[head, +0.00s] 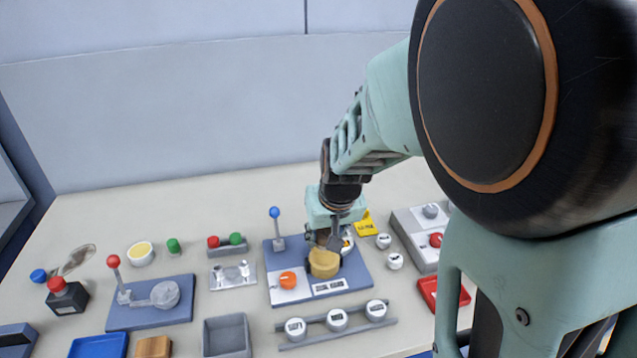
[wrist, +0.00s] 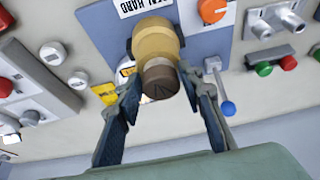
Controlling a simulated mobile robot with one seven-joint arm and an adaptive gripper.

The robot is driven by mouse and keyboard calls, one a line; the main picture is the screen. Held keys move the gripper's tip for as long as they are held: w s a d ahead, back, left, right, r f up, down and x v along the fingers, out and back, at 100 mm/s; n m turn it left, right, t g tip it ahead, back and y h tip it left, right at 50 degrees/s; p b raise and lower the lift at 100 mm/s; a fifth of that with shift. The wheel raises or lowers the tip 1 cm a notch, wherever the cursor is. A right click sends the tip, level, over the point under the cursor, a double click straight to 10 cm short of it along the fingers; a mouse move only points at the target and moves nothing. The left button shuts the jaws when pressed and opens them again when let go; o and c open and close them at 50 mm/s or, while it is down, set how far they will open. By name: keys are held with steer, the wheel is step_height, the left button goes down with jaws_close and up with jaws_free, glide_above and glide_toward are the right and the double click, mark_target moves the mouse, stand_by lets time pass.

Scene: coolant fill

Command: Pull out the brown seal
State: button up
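The brown seal (wrist: 160,78) is a short dark-brown cap at the end of a tan-yellow cylinder (wrist: 155,42) in the wrist view. In the head view the tan cylinder (head: 323,264) stands on a blue panel (head: 355,270); I cannot clearly make out the seal there behind my gripper. My gripper (wrist: 160,82) has its two fingers apart, one on each side of the seal. A small gap shows at the left finger; the right finger is very close to the seal, and contact is unclear.
The panel also carries an orange knob (head: 288,281) and a blue-topped lever (head: 275,214), the lever close to my right finger in the wrist view. A yellow tag (head: 366,224) and small white caps (head: 384,241) lie right of my gripper. A rack of white-topped pieces (head: 337,320) stands in front.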

mark_target(326, 236)
steer(key=c, duration=0.5)
steer(key=o, duration=0.5)
steer(key=shift+c, duration=0.2)
steer(key=c, duration=0.4)
steer(key=shift+o, duration=0.2)
steer(key=shift+r+p, duration=0.3)
steer(key=shift+r, duration=0.1)
steer(key=shift+r+p, duration=1.95)
steer(key=shift+r, duration=0.2)
